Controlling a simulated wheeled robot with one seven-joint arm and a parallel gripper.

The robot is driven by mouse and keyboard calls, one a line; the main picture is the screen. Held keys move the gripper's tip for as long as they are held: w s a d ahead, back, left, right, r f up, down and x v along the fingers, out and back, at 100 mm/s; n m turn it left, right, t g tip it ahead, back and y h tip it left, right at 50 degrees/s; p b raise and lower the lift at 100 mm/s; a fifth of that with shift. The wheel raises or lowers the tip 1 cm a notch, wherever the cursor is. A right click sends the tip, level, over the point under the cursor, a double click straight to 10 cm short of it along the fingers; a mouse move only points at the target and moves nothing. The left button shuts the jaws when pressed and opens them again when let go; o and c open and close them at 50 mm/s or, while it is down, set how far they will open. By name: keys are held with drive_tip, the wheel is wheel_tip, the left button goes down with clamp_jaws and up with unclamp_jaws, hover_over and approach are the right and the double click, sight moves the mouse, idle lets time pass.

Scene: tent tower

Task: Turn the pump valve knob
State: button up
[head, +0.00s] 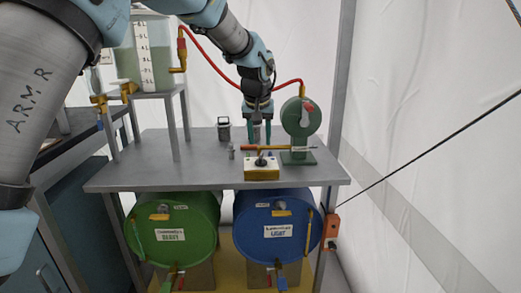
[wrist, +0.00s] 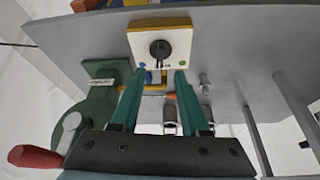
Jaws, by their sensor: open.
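The knob is black and round in the wrist view (wrist: 160,48), on the white face of a small yellow-edged box (wrist: 181,40). Small blue and green dots flank it. In the head view the box (head: 262,174) stands at the front edge of the grey table, with the dark knob (head: 261,161) on top. The green pump (head: 301,120) stands right of it and shows at lower left in the wrist view (wrist: 100,98). My gripper (wrist: 160,74) is open and empty, its two green fingers apart. The fingertips (head: 257,140) are above the table behind the box, apart from the knob.
A clear tank (head: 146,52) stands on a raised shelf at left. A red hose (head: 212,62) runs behind my arm. Metal fittings (head: 224,130) stand left of my gripper. Green (head: 173,220) and blue (head: 252,222) drums lie below the table. The table's left front is clear.

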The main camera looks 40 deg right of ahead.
drive_tip(key=shift+v, duration=2.05)
drive_tip(key=w+a+f+n+y, duration=0.15)
drive_tip(key=w+a, duration=0.25)
drive_tip(key=a, duration=0.8)
drive_tip(key=w+a+f+n, duration=0.2)
drive_tip(key=w+a+f, duration=0.15)
drive_tip(key=a, duration=0.75)
drive_tip(key=w+a+f+n+y, duration=0.1)
drive_tip(key=w+a, duration=0.3)
drive_tip(key=a, duration=0.8)
drive_tip(key=s+a+f+n, duration=0.1)
drive_tip(key=s+a+f, duration=0.15)
drive_tip(key=a, duration=0.45)
drive_tip(key=s+a+f+n+g, duration=0.1)
drive_tip(key=s+a+n, duration=0.1)
drive_tip(key=s+a, duration=0.3)
drive_tip(key=s+a+f+n, duration=0.1)
drive_tip(key=s+a+f, duration=0.1)
drive_tip(key=a, duration=0.6)
wheel_tip(320, 180, up, 13)
drive_tip(key=s+p, duration=0.1)
drive_tip(key=p, duration=1.1)
drive_tip(key=shift+a+f+y, duration=0.25)
drive_tip(key=shift+a+y, duration=0.1)
drive_tip(key=shift+a, duration=0.05)
